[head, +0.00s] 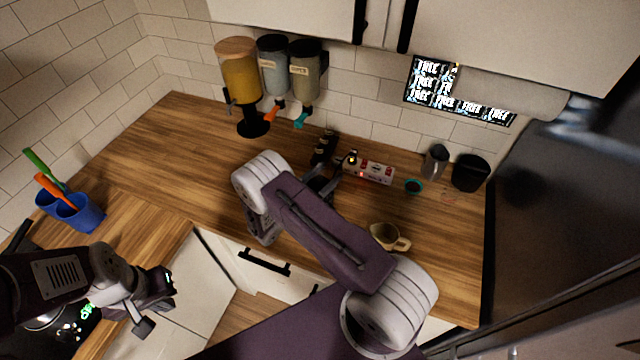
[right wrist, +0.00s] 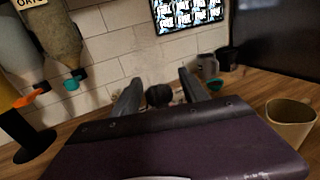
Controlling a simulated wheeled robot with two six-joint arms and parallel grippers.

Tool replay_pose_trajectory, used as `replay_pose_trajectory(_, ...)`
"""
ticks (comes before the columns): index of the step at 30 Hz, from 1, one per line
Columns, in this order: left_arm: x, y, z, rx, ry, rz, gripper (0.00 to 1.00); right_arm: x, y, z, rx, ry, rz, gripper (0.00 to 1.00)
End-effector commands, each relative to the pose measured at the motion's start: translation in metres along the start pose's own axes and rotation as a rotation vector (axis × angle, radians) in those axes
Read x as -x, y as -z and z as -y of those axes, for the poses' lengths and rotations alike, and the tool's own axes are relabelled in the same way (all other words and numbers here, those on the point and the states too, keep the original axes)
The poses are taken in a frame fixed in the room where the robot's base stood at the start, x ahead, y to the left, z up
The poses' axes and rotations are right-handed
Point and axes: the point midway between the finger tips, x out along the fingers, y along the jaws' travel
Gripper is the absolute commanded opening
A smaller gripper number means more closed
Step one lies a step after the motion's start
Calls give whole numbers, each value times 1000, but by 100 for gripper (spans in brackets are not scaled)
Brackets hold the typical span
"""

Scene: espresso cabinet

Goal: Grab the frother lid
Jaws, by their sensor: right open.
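A dark object (head: 324,146), likely the frother with its lid, stands on the counter near the back wall, partly hidden by my right arm. In the right wrist view a dark rounded top (right wrist: 158,95) shows between the fingers, beyond the gripper body; its lower part is hidden. I cannot tell the lid's edge from the body. My right gripper (head: 332,176) is open just in front of the dark object, and its two fingers (right wrist: 168,92) stand to either side of the dark top with gaps. My left gripper (head: 152,304) is low at the left, away from it.
A red and white box (head: 371,171) lies just right of the dark object. A beige mug (head: 387,236), a metal pitcher (head: 435,162) and a black container (head: 470,172) stand farther right. Dispensers (head: 240,75) stand at the back left, a blue cup holder (head: 82,214) at far left.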

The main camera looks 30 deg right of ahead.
Motion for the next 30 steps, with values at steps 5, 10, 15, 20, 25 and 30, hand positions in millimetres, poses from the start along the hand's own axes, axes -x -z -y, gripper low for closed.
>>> replay_pose_trajectory(5, -1, 0, 0, 0, 0, 0, 0, 0, 1, 0, 0, 0, 0, 32)
replay_pose_trajectory(10, -1, 0, 0, 0, 0, 0, 0, 1, 0, 0, 0, 0, 0, 0)
replay_pose_trajectory(15, -1, 0, 0, 0, 0, 0, 0, 1, 0, 0, 0, 0, 1, 0)
replay_pose_trajectory(20, -3, 0, 0, 0, 0, 0, 0, 1, -4, 0, -1, 0, 0, 0)
replay_pose_trajectory(25, -13, -1, 0, 0, 0, 0, 0, 1, -25, -1, -5, 0, 1, 0)
replay_pose_trajectory(30, -22, -2, 0, 0, 0, 0, 0, 0, -53, 24, 2, 0, 0, 0)
